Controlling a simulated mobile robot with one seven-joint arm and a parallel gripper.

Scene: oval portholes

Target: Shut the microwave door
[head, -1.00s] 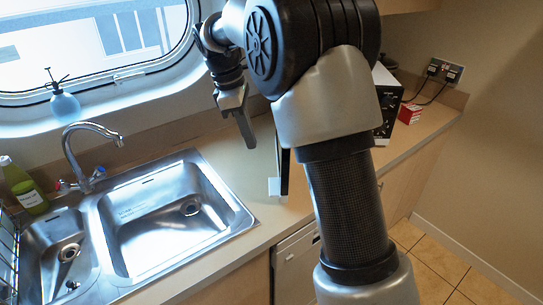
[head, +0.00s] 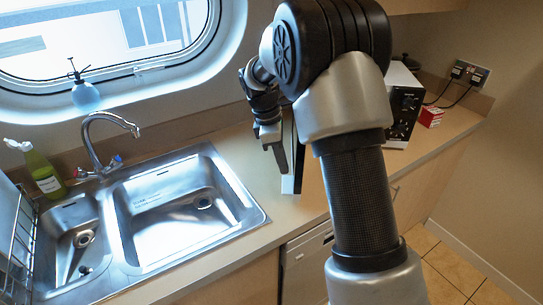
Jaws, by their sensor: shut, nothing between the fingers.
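The microwave (head: 403,112) stands on the counter behind my arm, with its dark control panel facing the front. My arm hides most of its body. Its door (head: 291,182) stands open, swung out toward the front left and seen almost edge-on, with a pale lower edge just above the counter. I cannot tell whether the fingers touch the door.
A steel double sink (head: 240,205) with a curved tap (head: 108,120) lies left of the door. A red box (head: 431,117) sits right of the microwave, below wall sockets (head: 469,73).

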